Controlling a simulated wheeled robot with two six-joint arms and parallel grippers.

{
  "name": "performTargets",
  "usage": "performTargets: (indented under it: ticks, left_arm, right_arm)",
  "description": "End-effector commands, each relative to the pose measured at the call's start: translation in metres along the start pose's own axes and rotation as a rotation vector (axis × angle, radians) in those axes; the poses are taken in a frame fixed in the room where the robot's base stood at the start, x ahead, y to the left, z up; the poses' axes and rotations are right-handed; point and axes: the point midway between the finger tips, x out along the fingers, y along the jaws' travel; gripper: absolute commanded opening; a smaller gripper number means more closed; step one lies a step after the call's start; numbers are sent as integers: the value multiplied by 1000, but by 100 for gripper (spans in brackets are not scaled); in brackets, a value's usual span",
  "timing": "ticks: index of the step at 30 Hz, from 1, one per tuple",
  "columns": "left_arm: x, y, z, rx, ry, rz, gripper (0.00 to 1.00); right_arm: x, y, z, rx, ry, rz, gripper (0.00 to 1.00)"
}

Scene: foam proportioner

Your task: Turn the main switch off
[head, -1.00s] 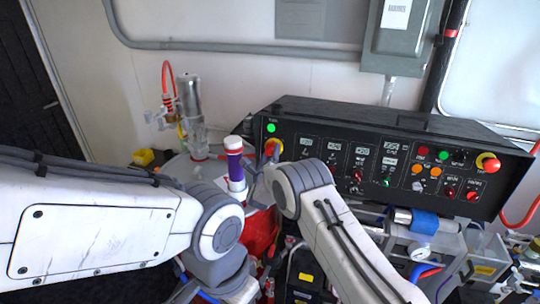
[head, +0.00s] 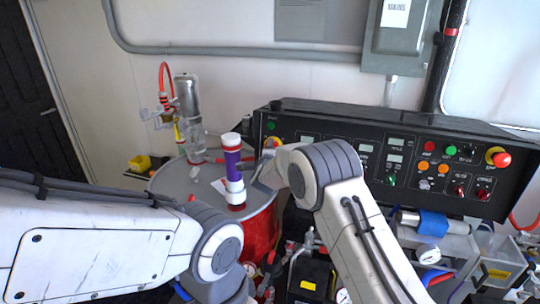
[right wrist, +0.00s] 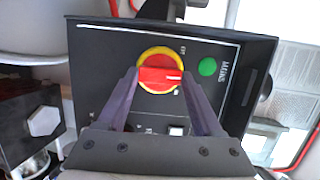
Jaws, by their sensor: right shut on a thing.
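The main switch (right wrist: 158,74) is a red rotary knob on a yellow ring, on the black control panel. Its white mark points right in the right wrist view, between two small labels that I cannot read surely. My right gripper (right wrist: 160,76) has one finger on each side of the knob and is shut on it. A green mains lamp (right wrist: 207,66) sits beside the switch. It looks dark green in the head view (head: 271,126). There, my right arm hides most of the switch. My left arm is low at the left, its gripper out of sight.
The control panel (head: 330,115) carries several other lamps, displays and buttons. A red knob on yellow (head: 500,158) is at its far right. A red drum (head: 262,232) with a purple-banded white tube (head: 232,165) stands left of my right arm.

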Motion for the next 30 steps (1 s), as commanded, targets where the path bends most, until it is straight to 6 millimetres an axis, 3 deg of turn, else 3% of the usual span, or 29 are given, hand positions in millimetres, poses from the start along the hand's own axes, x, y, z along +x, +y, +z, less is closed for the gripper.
performTargets:
  ticks: [18, 30]
  left_arm:
    - [-63, 5, -3, 8, 0, 0, 50]
    - [-88, 6, -5, 11, 0, 0, 50]
  right_arm:
    - [-1, -8, 2, -534, -3, 143, 12]
    - [0, -5, 3, -717, -2, 188, 12]
